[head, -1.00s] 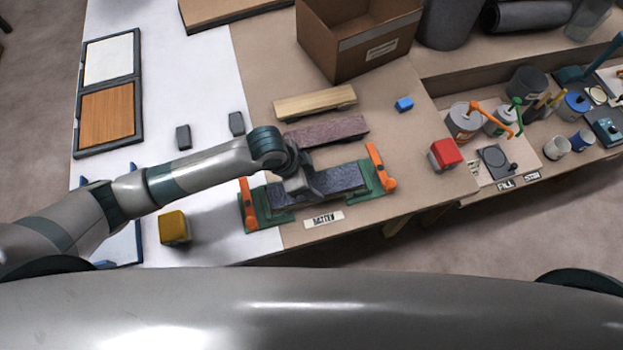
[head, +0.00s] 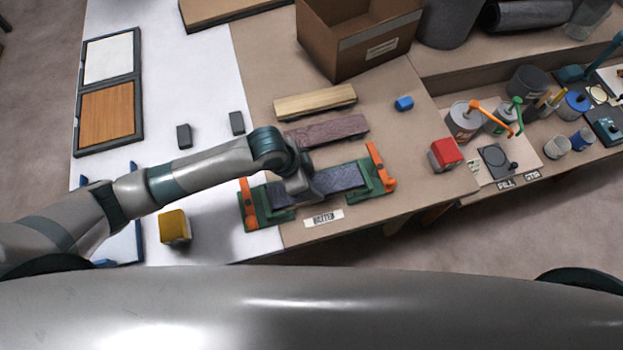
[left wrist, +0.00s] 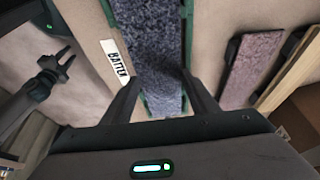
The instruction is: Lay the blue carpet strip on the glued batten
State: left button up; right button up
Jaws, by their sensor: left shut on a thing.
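The blue-grey carpet strip (head: 340,180) lies along the green holder (head: 284,215), between its two orange clamps (head: 375,160). My left gripper (head: 297,186) is shut on the strip near its left part, reaching down from above. In the left wrist view the speckled strip (left wrist: 156,40) runs between the two fingers (left wrist: 161,80), with green holder edges on both sides. The batten is hidden under the strip, so I cannot tell whether the strip touches it all along. The label "BATTEN" (head: 324,217) is in front of the holder.
Behind the holder lie a purple-brown strip (head: 326,131) and a pale wood strip (head: 315,102). A cardboard box (head: 350,50) stands farther back.

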pick_arm(q)
jog(key=shift+f, duration=0.3)
dwell(0.5)
jog(key=o, duration=1.1)
jog(key=shift+o, duration=0.2)
jog(key=shift+r+p, duration=2.4)
jog(key=shift+p, duration=0.25)
jog(key=shift+r, duration=1.15)
jog(key=shift+s+f, duration=0.1)
